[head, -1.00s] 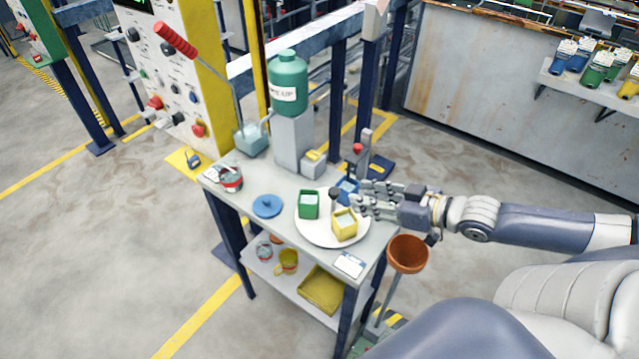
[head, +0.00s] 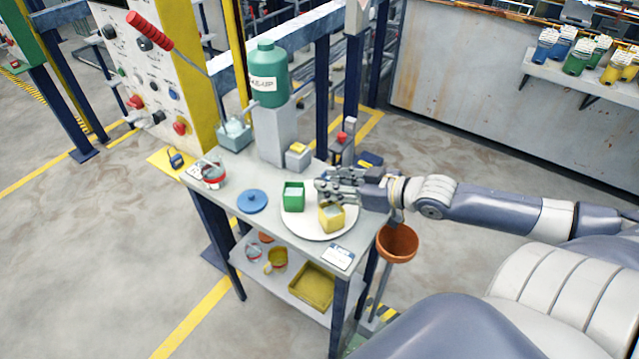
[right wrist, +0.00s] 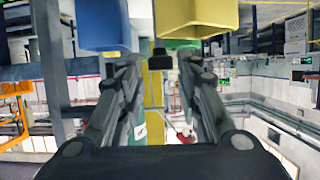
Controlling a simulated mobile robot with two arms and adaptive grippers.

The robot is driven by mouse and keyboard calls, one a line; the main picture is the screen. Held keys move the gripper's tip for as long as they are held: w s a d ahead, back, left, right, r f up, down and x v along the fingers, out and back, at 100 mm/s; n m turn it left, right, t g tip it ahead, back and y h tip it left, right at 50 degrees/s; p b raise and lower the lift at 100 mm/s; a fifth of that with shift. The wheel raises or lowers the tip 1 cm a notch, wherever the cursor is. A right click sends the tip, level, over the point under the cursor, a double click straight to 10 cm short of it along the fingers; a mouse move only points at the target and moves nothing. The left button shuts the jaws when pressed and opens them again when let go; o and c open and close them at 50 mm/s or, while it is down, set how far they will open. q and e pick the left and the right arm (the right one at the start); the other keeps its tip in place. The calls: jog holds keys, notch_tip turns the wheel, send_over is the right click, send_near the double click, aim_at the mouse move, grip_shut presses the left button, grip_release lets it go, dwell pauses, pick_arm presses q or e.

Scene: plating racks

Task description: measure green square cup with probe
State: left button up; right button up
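The green square cup (head: 293,197) stands on a round white plate (head: 297,229) on the small grey table. The yellow square cup (head: 331,218) stands at the plate's front. My right gripper (head: 320,188) reaches in from the right over the plate, level with the cup tops. Its fingers are apart. In the right wrist view a small black block (right wrist: 160,59), likely the probe's head, shows between the fingertips with gaps either side. The green cup (right wrist: 181,44) is behind it, with blue (right wrist: 102,25) and yellow (right wrist: 197,18) cups nearer. In the head view my fingers hide the blue cup and probe.
A blue lid (head: 252,201), a red-banded tin (head: 212,174) and a white card (head: 338,257) lie on the table. A green bottle (head: 269,80) stands on a grey block behind. A brown pot (head: 397,243) is beside the table's right edge, below my right arm.

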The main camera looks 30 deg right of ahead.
jog(key=shift+b+x, duration=0.3)
jog(key=shift+x, duration=1.75)
jog(key=shift+a, duration=0.1)
grip_shut()
